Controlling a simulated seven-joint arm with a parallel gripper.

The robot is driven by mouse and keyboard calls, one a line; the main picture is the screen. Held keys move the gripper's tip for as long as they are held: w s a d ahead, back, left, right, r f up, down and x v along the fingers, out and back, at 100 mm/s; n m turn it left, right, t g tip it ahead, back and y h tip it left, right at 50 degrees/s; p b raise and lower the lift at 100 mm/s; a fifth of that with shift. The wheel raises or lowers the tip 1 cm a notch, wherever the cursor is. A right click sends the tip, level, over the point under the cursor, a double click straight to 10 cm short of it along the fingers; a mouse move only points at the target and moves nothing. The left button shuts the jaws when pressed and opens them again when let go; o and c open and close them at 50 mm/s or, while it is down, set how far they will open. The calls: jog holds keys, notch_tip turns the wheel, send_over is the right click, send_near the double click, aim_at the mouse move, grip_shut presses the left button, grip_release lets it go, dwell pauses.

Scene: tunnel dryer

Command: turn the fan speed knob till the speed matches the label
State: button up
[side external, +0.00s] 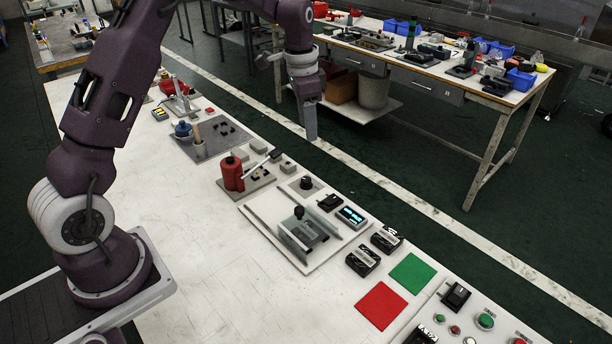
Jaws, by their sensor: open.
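My gripper (311,132) points down, high above the bench's far edge. It is seen edge-on, with nothing visible held in it. Below it, a small round black knob (306,183) stands on a grey plate (293,190); I cannot tell for sure that it is the fan speed knob. A small display (351,216) with lit cyan characters lies to its right, too small to read. A black-topped handle (299,212) stands on a grey metal fixture (303,236) nearer the camera. No readable speed label shows. The gripper is apart from all of these.
A red can-shaped part (232,173) stands left of the fixture. Black boxes (363,260), a green square (412,273) and a red square (381,306) lie to the right. A button panel (470,318) is at lower right. The bench's near middle is clear.

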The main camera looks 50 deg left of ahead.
jog(key=m+g, duration=0.1)
jog(key=m, duration=0.1)
send_over(306, 179)
notch_tip(306, 179, down, 13)
jog(key=shift+r, duration=0.1)
notch_tip(306, 179, down, 8)
jog(key=shift+r, duration=0.2)
jog(key=shift+c, duration=0.2)
grip_shut()
